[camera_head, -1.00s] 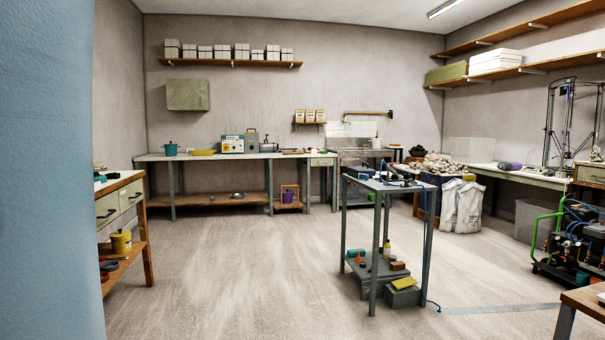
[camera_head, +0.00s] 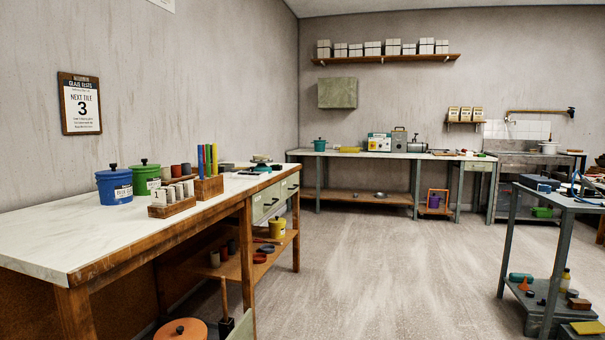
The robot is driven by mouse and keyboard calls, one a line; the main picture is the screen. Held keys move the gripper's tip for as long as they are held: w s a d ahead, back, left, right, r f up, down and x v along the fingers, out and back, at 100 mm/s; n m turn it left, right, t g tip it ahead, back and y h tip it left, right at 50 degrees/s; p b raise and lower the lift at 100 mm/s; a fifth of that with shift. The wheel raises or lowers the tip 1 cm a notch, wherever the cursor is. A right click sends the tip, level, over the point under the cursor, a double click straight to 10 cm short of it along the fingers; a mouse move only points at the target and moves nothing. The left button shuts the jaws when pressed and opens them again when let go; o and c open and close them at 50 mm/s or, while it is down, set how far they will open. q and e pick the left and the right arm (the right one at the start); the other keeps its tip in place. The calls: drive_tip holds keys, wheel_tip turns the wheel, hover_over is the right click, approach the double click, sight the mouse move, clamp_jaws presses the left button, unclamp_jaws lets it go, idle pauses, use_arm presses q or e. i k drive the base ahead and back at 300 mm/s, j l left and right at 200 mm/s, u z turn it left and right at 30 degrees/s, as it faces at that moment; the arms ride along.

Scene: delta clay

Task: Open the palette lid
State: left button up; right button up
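I cannot make out a palette or its lid for certain in this view. Small flat items (camera_head: 262,160) lie at the far end of the white-topped bench (camera_head: 75,232) on the left, too small to identify. A blue lidded pot (camera_head: 114,186) and a green lidded pot (camera_head: 146,178) stand on that bench, both with lids on. Neither of my grippers is in view.
A wooden rack of pale test pieces (camera_head: 171,198) stands near the bench's front edge. A grey trolley (camera_head: 541,268) stands at the right. A long bench (camera_head: 350,154) runs along the back wall. The floor (camera_head: 390,270) between them is open.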

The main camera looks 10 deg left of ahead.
sight(251, 168)
drive_tip(key=u, duration=0.55)
drive_tip(key=i+u, duration=0.2)
drive_tip(key=u, duration=0.2)
drive_tip(key=i+l+u, duration=0.15)
drive_tip(key=u, duration=0.3)
